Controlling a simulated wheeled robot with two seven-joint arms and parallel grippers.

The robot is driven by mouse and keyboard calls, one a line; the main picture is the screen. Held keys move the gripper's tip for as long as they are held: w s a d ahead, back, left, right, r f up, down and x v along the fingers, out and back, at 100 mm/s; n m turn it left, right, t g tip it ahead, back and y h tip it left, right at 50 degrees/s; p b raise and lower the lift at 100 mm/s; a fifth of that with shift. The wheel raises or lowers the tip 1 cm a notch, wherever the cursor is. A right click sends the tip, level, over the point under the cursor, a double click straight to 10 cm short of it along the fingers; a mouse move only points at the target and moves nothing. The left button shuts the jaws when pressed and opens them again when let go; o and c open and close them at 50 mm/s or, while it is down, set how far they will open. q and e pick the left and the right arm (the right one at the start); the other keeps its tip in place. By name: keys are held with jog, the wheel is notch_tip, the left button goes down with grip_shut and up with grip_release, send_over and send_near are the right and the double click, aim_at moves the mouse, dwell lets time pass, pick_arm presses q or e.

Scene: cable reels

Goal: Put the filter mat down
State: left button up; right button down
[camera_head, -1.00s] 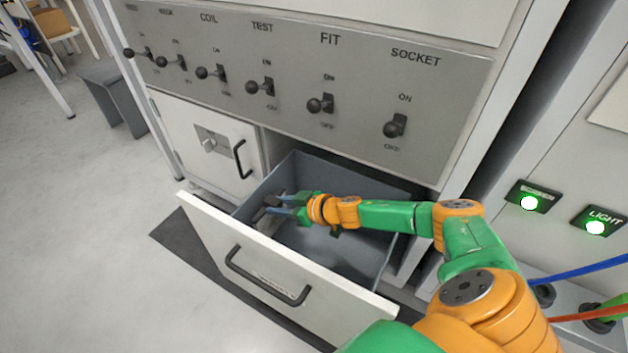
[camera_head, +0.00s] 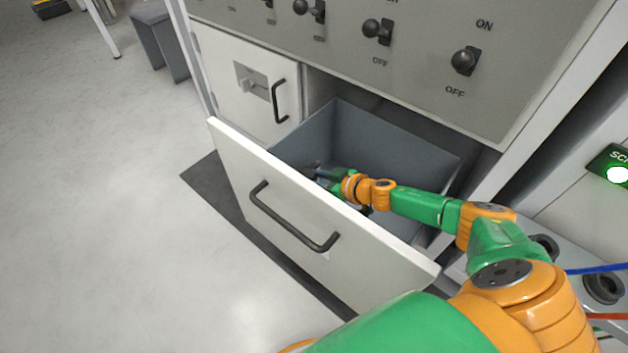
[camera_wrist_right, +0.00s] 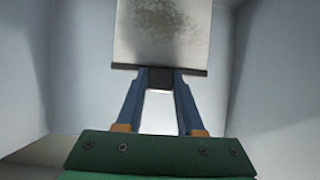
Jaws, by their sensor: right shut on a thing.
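The filter mat (camera_wrist_right: 162,35) is a flat, pale grey, square piece with a dark, mottled patch and a dark edge strip. It shows in the right wrist view at the top middle. My right gripper (camera_wrist_right: 159,80) is shut on a small dark tab at the near edge of the mat. In the head view my right gripper (camera_head: 322,178) is down inside the open drawer (camera_head: 330,235), close behind its front panel. The mat is mostly hidden there by the panel and the gripper. My left gripper is not in view.
Grey drawer walls surround the gripper on the sides in the right wrist view. A closed cabinet door (camera_head: 225,85) with a black handle is left of the drawer. A switch panel (camera_head: 420,75) overhangs the drawer's back.

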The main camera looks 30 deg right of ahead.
jog(key=shift+f, duration=0.1)
jog(key=c, duration=0.5)
grip_release()
